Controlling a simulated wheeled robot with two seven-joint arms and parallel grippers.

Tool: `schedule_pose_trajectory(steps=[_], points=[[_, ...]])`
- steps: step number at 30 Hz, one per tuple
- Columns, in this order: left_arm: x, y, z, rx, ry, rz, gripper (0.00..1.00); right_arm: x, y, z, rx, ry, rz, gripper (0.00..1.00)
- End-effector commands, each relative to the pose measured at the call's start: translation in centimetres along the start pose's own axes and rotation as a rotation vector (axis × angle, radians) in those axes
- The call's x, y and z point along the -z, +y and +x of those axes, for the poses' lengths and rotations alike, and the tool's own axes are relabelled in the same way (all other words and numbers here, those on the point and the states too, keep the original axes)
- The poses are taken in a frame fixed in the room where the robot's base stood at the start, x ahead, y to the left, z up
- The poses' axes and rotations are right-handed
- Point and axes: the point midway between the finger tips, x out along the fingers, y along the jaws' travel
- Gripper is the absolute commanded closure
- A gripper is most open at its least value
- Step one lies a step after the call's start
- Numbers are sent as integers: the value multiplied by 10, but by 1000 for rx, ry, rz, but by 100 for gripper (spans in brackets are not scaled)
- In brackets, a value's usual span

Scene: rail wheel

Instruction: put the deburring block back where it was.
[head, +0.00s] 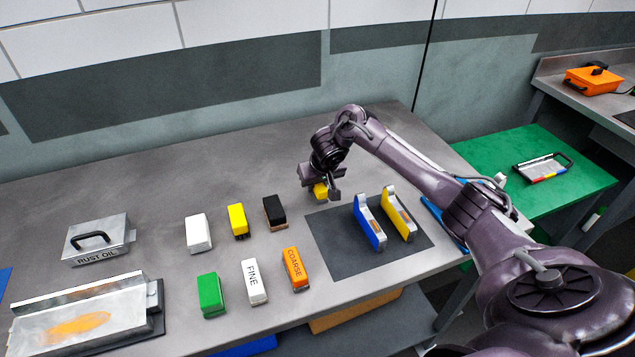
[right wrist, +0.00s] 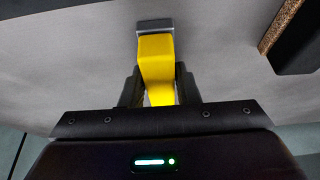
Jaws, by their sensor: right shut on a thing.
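My right gripper (head: 321,193) is above the table, just past the upper left edge of the dark mat. It is shut on a yellow block (head: 320,188), mostly hidden by the fingers in the head view. In the right wrist view the yellow block (right wrist: 156,58) stands between the fingers (right wrist: 160,92), with a grey piece at its far end. I cannot tell whether the block touches the table. I see no label on it, so I cannot confirm that it is the deburring block. My left gripper is not in view.
Left of the gripper stand black (head: 274,212), yellow (head: 237,220) and white (head: 198,232) blocks. Nearer are COARSE (head: 294,268), FINE (head: 254,281) and green (head: 211,294) blocks. Blue (head: 369,222) and yellow (head: 399,218) bracket-shaped pieces stand on the mat (head: 345,267).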

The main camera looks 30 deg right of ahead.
Motion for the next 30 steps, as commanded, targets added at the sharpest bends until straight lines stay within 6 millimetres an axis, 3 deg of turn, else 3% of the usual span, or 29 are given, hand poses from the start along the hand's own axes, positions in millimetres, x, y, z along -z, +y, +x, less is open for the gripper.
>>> schedule_pose_trajectory(steps=[1,5,17,24,30], points=[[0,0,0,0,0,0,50,0,0,0,0,0,0,68],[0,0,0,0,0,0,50,0,0,0,0,-1,0,51],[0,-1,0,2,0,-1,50,2,0,-8,0,0,-1,50],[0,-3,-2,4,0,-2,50,2,0,-54,1,4,-3,50],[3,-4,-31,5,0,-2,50,5,2,-101,-4,3,-2,50]])
